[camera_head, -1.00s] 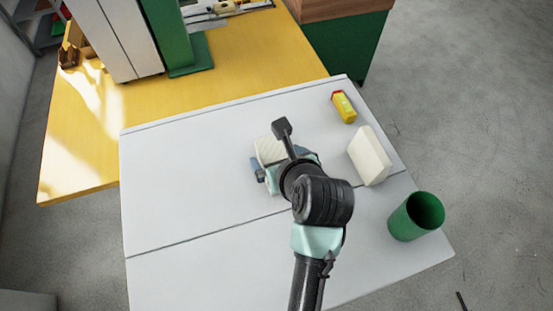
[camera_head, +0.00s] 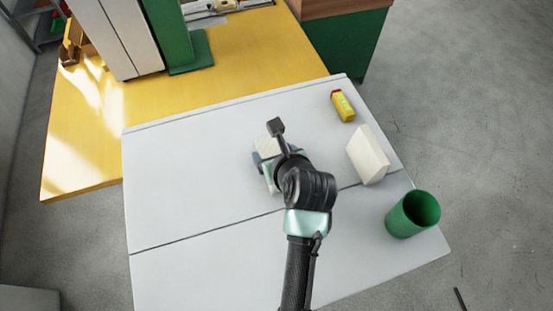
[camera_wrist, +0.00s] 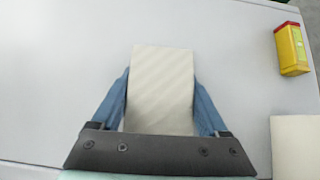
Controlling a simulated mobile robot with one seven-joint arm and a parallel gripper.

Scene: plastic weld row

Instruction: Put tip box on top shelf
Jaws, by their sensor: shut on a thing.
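My gripper (camera_head: 268,162) is over the white table, its blue fingers on both sides of a cream box (camera_head: 268,147). In the wrist view the gripper (camera_wrist: 160,84) is shut on this cream box (camera_wrist: 161,72), which has a faintly striped top. The box's lower end is hidden by the gripper body. I cannot tell whether it touches the table. No label shows which object is the tip box. A yellow box with a red top (camera_head: 342,105) lies to the right; it also shows in the wrist view (camera_wrist: 291,48).
A white wedge-like block (camera_head: 368,155) and a green open cylinder (camera_head: 413,214) stand on the white table (camera_head: 190,190) to the right. A yellow table (camera_head: 250,70) adjoins behind, with a grey and green machine. A rack (camera_head: 38,38) shows partly at the far left.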

